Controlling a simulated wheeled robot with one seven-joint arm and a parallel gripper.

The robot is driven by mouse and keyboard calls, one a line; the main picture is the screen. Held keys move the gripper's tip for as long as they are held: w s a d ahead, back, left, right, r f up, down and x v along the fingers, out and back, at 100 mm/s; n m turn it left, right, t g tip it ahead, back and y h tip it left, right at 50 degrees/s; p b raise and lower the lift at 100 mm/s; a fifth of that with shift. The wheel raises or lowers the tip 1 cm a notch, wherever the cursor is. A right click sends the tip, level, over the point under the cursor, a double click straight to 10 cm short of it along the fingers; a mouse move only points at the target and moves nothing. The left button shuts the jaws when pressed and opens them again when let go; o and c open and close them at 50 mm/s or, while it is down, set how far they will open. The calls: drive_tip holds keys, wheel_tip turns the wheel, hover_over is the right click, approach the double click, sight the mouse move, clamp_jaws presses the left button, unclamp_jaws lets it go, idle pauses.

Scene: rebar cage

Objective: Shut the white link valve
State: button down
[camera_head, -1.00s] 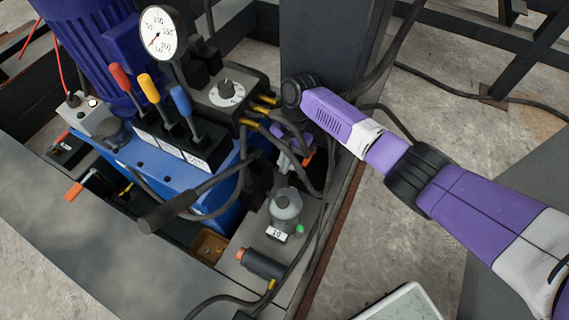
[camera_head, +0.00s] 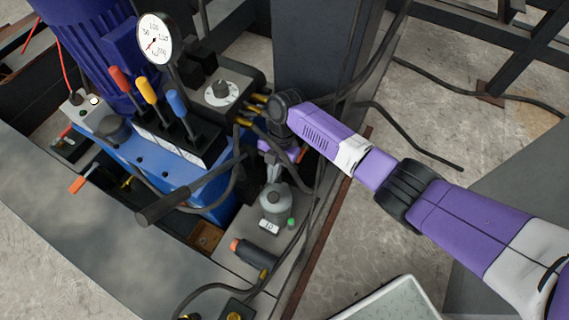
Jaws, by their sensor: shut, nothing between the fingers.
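My gripper (camera_head: 273,176) points down at the end of my purple arm, beside the dark post. Its fingers are shut and empty, close above the top of a pale grey rounded fitting (camera_head: 273,200). I cannot tell whether the fingertips touch it. The fitting stands on a grey plate and has a small white tag in front and a green part at its right. No part is clearly marked as the white link valve. A black knob on a white round dial (camera_head: 221,92) sits on the dark block further back.
Black hoses with yellow ends (camera_head: 258,108) run close around my gripper. A long dark lever (camera_head: 190,189) reaches in from the left. A blue pump unit with red, yellow and blue levers (camera_head: 148,90) and a gauge (camera_head: 154,40) stands behind. A dark orange-capped cylinder (camera_head: 253,252) lies in front.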

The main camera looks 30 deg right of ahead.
drive_tip(key=p+v, duration=0.2)
drive_tip(key=v, duration=0.7)
drive_tip(key=shift+w+d+r, duration=0.2)
drive_tip(key=shift+w+r, duration=0.1)
